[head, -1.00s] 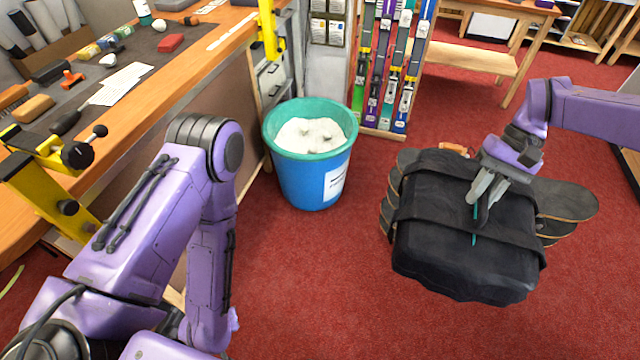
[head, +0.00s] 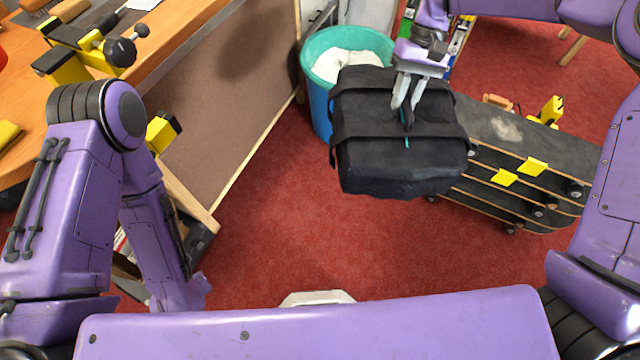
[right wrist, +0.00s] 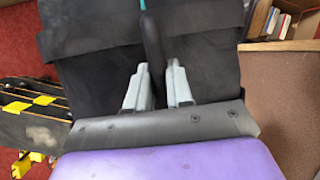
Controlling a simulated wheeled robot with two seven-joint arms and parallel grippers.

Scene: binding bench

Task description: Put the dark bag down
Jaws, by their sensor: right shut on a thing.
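The dark bag (head: 395,150) is a black, boxy bag with straps and a small teal tag, in the upper middle of the head view. My right gripper (head: 407,103) is shut on its top handle, and the bag hangs from it. In the right wrist view the bag (right wrist: 90,60) fills the middle, with the handle between the fingertips of my right gripper (right wrist: 158,72). The bag hides part of the bin and of the skateboards behind it. My left arm shows at the left of the head view, but its gripper cannot be made out.
A stack of skateboards (head: 535,150) with yellow clamps stands right of the bag. A blue bin (head: 318,100) with white contents is behind it. The wooden bench (head: 170,45) runs along the left. Red carpet (head: 290,220) is clear in front of the bag.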

